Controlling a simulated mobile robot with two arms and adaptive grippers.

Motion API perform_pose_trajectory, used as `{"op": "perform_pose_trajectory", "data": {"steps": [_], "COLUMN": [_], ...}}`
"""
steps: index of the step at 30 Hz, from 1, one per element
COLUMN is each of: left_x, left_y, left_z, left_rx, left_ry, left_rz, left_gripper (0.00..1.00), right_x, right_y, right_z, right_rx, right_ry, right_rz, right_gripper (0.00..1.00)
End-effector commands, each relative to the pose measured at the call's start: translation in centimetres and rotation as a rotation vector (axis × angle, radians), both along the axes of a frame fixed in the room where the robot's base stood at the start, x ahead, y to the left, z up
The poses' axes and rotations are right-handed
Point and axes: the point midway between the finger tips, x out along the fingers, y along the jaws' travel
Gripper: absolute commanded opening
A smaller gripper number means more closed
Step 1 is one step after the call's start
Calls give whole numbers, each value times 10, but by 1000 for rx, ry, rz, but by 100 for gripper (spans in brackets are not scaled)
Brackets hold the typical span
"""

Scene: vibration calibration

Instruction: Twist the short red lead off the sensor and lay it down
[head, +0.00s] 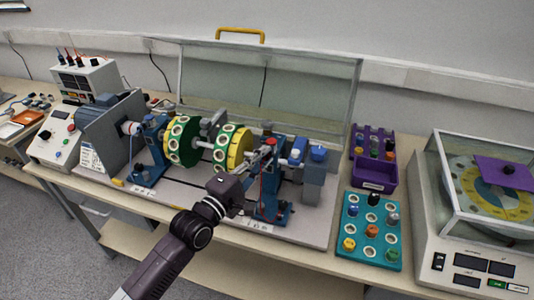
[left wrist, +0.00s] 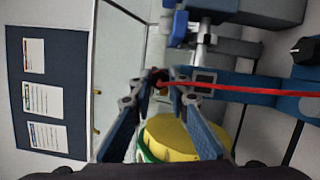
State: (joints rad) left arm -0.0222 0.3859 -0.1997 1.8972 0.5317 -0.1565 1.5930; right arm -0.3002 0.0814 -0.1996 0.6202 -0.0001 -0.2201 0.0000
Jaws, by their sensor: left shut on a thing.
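The short red lead (left wrist: 250,91) runs to the right from between my left fingertips in the left wrist view. In the head view a thin red line of it (head: 261,188) hangs down in front of the right blue bearing stand (head: 271,208). My left gripper (head: 267,148) is at the top of that stand; it also shows in the left wrist view (left wrist: 158,82). Its fingers are shut on the red lead's end. The sensor is mostly hidden behind the fingertips, so I cannot tell whether the plug is still joined to it. My right gripper is out of view.
Green and yellow discs (head: 232,148) on the shaft stand just left of my gripper. A clear raised cover (head: 310,95) is behind. A teal tray (head: 369,232) of knobs, a purple bin (head: 374,174) and a balance machine (head: 478,262) stand to the right. Bare baseplate (head: 312,228) lies in front.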

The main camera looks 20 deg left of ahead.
Motion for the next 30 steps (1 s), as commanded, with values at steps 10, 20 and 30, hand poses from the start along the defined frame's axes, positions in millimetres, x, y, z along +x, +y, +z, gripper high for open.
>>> {"op": "perform_pose_trajectory", "data": {"steps": [10,20,30], "left_x": [0,0,-1], "left_y": [0,-1,-1], "left_z": [-2,-1,0], "left_rx": [-101,-180,-176], "left_ry": [5,7,7], "left_rz": [1,-1,-1], "left_gripper": [0,0,0], "right_x": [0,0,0], "right_y": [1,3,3], "right_z": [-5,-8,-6], "right_rx": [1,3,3], "right_ry": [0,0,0], "right_rz": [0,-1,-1], "right_gripper": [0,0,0]}}
